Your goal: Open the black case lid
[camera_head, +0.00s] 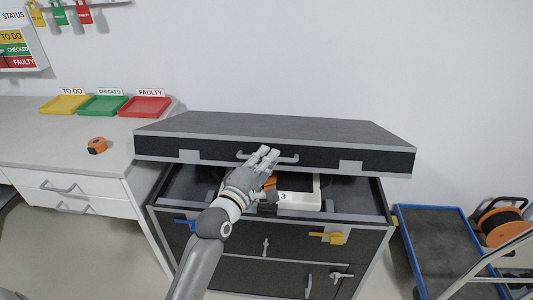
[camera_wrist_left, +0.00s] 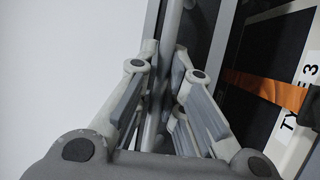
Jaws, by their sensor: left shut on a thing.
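The black case lid (camera_head: 340,133) has grey edges and is partly raised at the back of the black case (camera_head: 345,217), with a gap showing the inside. A grey bar handle (camera_head: 288,159) runs along the lid's front face. My left gripper (camera_head: 266,156) is at this handle, its fingers shut on it. In the left wrist view, the fingers (camera_wrist_left: 163,85) close around the grey bar (camera_wrist_left: 172,30). My right gripper is not in view.
Inside the case is a white box (camera_head: 300,192) marked 3 with an orange strap. Blue (camera_head: 184,222) and yellow (camera_head: 330,238) latches are on the front. A desk with trays (camera_head: 103,105) is on the left, a blue-edged cart (camera_head: 440,245) on the right.

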